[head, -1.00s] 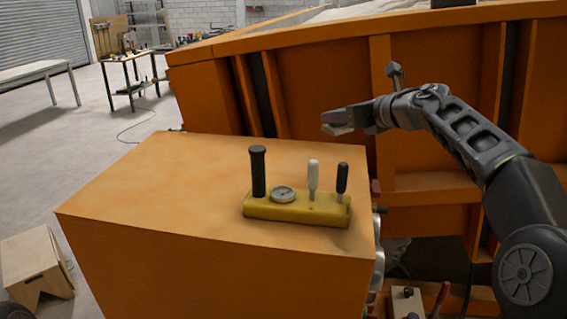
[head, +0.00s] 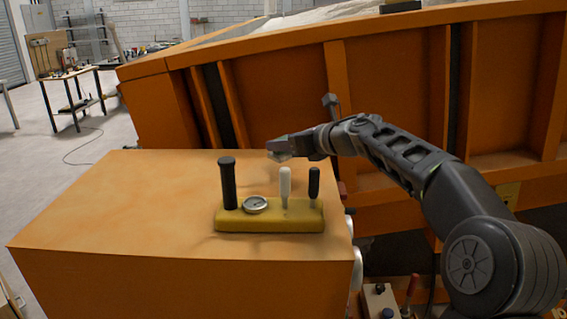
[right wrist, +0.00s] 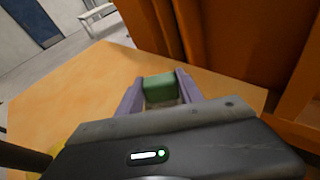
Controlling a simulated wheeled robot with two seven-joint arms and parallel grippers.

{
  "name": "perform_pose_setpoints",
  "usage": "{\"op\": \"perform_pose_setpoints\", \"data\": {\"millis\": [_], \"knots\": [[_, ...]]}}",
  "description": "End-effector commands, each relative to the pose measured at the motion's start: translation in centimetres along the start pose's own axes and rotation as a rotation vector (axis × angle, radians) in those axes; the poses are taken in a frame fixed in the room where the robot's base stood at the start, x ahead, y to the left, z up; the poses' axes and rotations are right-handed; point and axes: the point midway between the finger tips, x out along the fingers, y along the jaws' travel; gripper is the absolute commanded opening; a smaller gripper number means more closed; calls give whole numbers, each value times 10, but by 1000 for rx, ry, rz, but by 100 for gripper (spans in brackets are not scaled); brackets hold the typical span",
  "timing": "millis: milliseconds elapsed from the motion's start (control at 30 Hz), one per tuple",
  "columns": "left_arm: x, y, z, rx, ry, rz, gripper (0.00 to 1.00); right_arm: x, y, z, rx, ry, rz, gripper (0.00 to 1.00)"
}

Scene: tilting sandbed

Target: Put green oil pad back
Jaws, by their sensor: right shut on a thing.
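The green oil pad (right wrist: 161,90) is a small green block between the two fingers of my right gripper (right wrist: 160,97) in the right wrist view. The gripper is shut on it. In the head view my right gripper (head: 279,149) is above the far right part of the orange box top (head: 130,195), behind the yellow control block. The pad is small and hard to make out there. Whether it touches the box top I cannot tell. My left gripper is not in view.
The yellow control block (head: 270,218) with a black handle (head: 228,184), a gauge (head: 256,204) and two levers stands on the box. The tall orange sandbed wall (head: 390,110) rises behind. The left part of the box top is clear.

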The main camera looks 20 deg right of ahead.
Motion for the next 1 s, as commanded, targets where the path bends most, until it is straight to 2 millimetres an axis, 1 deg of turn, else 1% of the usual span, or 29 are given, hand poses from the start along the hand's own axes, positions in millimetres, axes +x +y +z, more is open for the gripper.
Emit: {"op": "perform_pose_setpoints", "data": {"millis": [33, 67, 367, 467, 600, 700, 1000], "knots": [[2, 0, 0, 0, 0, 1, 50, 2, 0, -5, 1, 0, 1, 3], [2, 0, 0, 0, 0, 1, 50, 2, 0, -6, 0, -1, 1, 3], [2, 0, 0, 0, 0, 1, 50, 3, 0, -8, -1, -1, 1, 3], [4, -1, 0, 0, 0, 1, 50, 6, 0, -17, 1, 1, 1, 3], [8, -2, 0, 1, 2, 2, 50, 13, 0, -36, 2, 1, 2, 3], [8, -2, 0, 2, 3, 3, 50, 16, 0, -43, 1, 0, 0, 3], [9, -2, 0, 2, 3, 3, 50, 16, 0, -44, -1, 0, 1, 3]]}}
